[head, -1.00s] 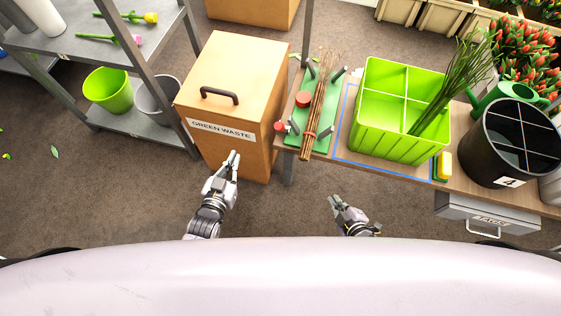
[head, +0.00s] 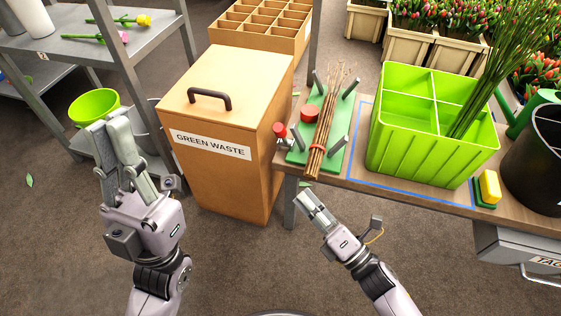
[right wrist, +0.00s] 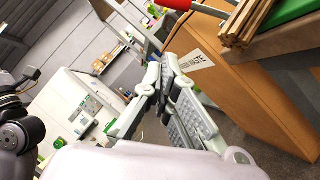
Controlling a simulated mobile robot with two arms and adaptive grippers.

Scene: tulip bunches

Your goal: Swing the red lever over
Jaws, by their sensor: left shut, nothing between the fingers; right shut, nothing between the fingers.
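A green fixture (head: 338,146) with several grey posts lies on the wooden table and carries a bundle of brown sticks (head: 321,130). At its left edge is a small lever with a red end (head: 279,131). A red lever-like part (right wrist: 207,10) shows at the top of the right wrist view, partly cut off. My right gripper (head: 306,199) is shut and empty, below the table's front edge near the stick ends, apart from the lever. It also shows shut in the right wrist view (right wrist: 165,65). My left gripper (head: 108,124) is shut and empty, raised left of the brown bin.
The brown green-waste bin (head: 225,110) stands left of the table (head: 350,173). A divided lime crate (head: 425,155), a yellow sponge (head: 490,187) and a black bucket (head: 538,165) are to the right. A grey shelf (head: 85,58) stands at left. The floor in front is free.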

